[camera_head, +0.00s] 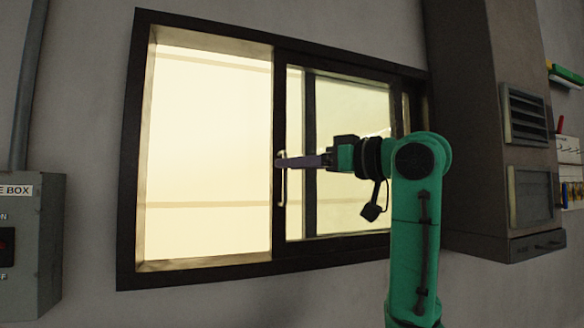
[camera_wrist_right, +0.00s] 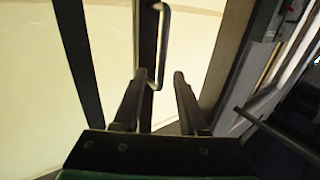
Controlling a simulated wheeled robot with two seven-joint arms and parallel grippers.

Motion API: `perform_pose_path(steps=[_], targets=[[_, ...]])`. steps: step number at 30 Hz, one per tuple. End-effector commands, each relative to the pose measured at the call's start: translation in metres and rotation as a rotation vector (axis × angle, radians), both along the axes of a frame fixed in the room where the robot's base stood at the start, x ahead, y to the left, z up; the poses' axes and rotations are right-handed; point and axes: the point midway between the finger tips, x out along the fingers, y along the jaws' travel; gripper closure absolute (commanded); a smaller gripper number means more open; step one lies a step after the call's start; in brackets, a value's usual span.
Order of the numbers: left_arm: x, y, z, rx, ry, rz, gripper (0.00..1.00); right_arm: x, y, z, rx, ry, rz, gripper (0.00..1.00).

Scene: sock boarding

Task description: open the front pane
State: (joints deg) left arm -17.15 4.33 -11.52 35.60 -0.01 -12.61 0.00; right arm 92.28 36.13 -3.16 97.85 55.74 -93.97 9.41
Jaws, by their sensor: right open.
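The window has a dark frame (camera_head: 200,274). Its front pane (camera_head: 350,100) stands in the right part, with a dark left stile and a pale upright bar handle (camera_head: 283,188). Through the glass another dark upright bar shows behind it. My right gripper (camera_head: 282,161) comes from the right across the pane, its fingertips at the handle. In the right wrist view, the fingers of my right gripper (camera_wrist_right: 160,78) are apart, and the handle (camera_wrist_right: 166,45) shows in line with the gap between them. I cannot tell whether they touch it. My left gripper is out of view.
The left part of the window (camera_head: 208,150) is bright, with no pane edge across it. A grey switch box (camera_head: 30,250) is on the wall at left. A tall grey cabinet (camera_head: 480,130) with vents stands close at the window's right end.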

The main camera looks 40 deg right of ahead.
Motion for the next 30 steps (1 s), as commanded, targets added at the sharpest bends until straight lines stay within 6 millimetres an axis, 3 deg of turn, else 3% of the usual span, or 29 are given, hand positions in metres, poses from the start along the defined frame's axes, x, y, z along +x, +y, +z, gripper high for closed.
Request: perform_pose_path(steps=[9,15,30], targets=[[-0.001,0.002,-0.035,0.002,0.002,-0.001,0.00,-0.079,-0.029,-0.005,0.001,-0.007,-0.002,0.58],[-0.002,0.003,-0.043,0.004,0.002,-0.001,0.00,-0.119,-0.043,-0.002,0.001,-0.004,0.000,0.58],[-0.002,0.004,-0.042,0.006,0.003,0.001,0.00,-0.127,-0.045,-0.001,0.000,-0.001,0.000,0.58]])
